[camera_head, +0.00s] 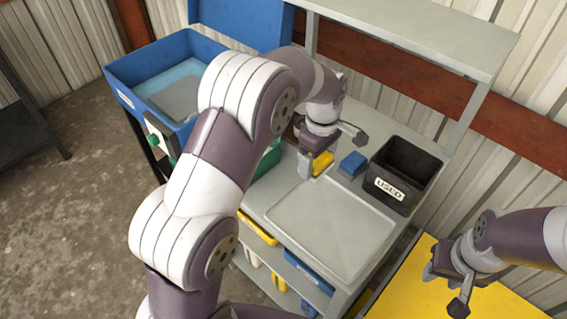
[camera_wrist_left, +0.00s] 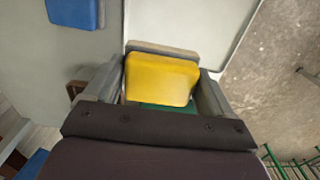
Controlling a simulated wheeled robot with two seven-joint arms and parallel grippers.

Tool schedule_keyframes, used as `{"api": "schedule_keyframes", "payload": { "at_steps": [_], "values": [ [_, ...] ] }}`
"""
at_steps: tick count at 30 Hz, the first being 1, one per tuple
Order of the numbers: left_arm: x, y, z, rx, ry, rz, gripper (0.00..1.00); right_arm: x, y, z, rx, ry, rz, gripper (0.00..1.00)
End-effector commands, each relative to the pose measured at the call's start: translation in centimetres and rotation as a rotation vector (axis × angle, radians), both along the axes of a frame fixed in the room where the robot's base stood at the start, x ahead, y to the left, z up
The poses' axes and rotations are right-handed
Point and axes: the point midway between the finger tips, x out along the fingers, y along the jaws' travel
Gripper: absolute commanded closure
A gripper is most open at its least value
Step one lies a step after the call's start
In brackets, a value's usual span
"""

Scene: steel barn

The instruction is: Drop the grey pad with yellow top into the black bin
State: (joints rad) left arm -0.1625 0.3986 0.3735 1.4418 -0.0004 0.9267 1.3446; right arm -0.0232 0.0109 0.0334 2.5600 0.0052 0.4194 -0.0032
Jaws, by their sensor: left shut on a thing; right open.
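My left gripper (camera_head: 315,163) is shut on the grey pad with yellow top (camera_head: 321,163), above the grey bench behind the tray. In the left wrist view the pad's yellow face (camera_wrist_left: 160,79) shows between the two fingers (camera_wrist_left: 165,95). The black bin (camera_head: 403,172), labelled USED, stands on the bench to the right of the held pad. Its inside is dark and its floor is hard to make out. My right gripper (camera_head: 452,277) is open and empty over a yellow surface at the lower right.
A blue pad (camera_head: 353,163) lies on the bench between the left gripper and the bin; it also shows in the left wrist view (camera_wrist_left: 75,12). A shallow grey tray (camera_head: 330,228) lies in front. A blue basin (camera_head: 125,80) is at the left. A shelf (camera_head: 420,30) overhangs the back.

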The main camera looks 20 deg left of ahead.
Motion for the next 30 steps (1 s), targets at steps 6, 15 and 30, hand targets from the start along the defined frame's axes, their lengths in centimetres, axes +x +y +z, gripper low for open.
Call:
{"api": "schedule_keyframes", "payload": {
  "at_steps": [6, 15, 30],
  "values": [
    [0.1, 6.5, -3.6, 0.000, 0.005, 0.009, 0.44, 0.0, 0.0, 1.2, 0.000, 0.000, 0.000, 0.57],
    [0.3, 10.2, -6.5, 0.000, 0.003, 0.001, 0.44, 0.0, 0.0, 1.6, 0.000, 0.000, 0.000, 0.57],
    [0.3, 10.1, -10.3, 0.000, 0.001, 0.000, 0.44, 0.0, 0.0, 1.8, 0.000, 0.000, 0.000, 0.57]
  ]
}}
